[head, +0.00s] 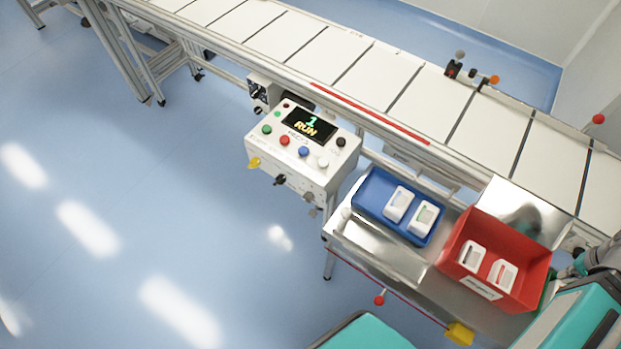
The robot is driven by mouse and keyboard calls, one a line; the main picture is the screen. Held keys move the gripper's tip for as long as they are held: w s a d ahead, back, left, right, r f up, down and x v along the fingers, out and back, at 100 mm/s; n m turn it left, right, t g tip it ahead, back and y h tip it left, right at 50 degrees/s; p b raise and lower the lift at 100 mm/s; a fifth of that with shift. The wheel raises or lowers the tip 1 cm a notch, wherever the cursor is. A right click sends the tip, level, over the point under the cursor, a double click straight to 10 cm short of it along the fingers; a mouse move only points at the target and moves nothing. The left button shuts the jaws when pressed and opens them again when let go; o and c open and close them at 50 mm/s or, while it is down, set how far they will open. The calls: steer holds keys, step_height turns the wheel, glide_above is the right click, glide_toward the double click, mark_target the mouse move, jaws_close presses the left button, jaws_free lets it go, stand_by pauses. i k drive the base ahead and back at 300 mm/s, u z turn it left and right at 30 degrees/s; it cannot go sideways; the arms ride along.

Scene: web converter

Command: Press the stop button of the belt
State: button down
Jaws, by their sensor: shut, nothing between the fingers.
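A white control box (318,178) stands at the near side of the belt, left of the middle of the head view. Its dark display (309,125) reads "1 RUN". On its sloped top is a row of buttons: a green button (267,129), a red button (285,141), a blue button (303,152) and a white button (323,162). A black knob (341,142) sits right of the display. The button labels are too small to read. The belt (395,83) runs behind the box with white segments. My gripper does not show; teal parts of my body are at the lower edge.
A metal side table (375,248) right of the box holds a blue tray (367,200) and a red bin (455,262), each with white items. Yellow, black and grey knobs stick out from the box front. Open floor (190,200) lies to the left.

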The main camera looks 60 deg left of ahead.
mark_target(285, 140)
steer(key=u, duration=2.1)
